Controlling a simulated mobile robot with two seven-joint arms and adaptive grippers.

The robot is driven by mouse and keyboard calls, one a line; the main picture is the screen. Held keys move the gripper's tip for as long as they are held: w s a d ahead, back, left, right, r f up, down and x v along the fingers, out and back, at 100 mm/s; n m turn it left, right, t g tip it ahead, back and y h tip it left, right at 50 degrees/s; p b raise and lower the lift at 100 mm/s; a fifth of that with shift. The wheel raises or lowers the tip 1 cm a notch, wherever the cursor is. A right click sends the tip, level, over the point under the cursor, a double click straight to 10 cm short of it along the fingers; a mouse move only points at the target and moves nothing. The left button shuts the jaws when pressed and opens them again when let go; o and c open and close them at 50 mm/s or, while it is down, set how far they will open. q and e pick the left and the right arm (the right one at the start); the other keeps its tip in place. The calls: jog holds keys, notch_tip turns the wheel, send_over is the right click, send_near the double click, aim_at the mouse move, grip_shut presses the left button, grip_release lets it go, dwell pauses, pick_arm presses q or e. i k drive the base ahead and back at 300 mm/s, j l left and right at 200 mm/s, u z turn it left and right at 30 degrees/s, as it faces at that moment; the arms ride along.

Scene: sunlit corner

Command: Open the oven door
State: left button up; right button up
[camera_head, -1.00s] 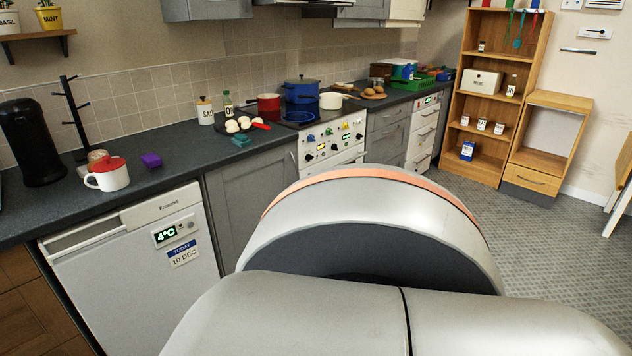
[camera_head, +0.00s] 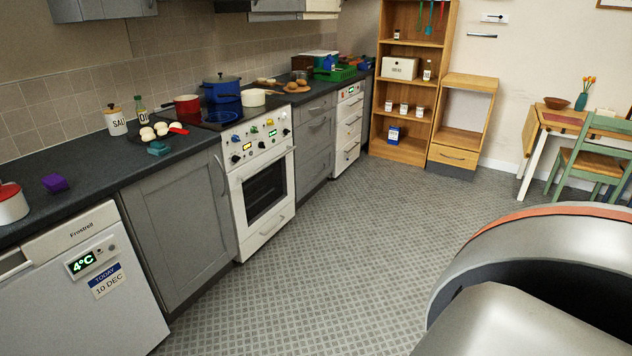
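The white oven (camera_head: 262,178) stands in the counter row, left of the picture's middle, with knobs and small displays on its front panel (camera_head: 257,143). Its door (camera_head: 264,196) has a dark window and looks shut. A large grey rounded part of my own arm, with an orange rim, fills the lower right. Neither of my grippers is in view.
Open tiled floor (camera_head: 330,250) lies before the oven. A grey cupboard (camera_head: 181,217) and the white Frostell appliance (camera_head: 92,290) stand left of it, grey drawers (camera_head: 314,140) right. A wooden shelf (camera_head: 415,80), a table (camera_head: 560,118) and a green chair (camera_head: 597,158) stand farther back.

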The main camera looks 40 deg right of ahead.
aim_at(283, 150)
jog(key=z, duration=1.15)
jog(key=i+l, duration=0.35)
jog(key=i, duration=0.2)
jog(key=i+l, duration=0.4)
jog(key=i, duration=0.15)
jog(key=i+l, duration=0.35)
jog(key=i, duration=0.2)
jog(key=i+l, duration=0.35)
jog(key=i, duration=0.2)
jog(key=i+l, duration=0.4)
jog(key=i, duration=0.15)
jog(key=i+l, duration=0.35)
jog(key=i, duration=0.2)
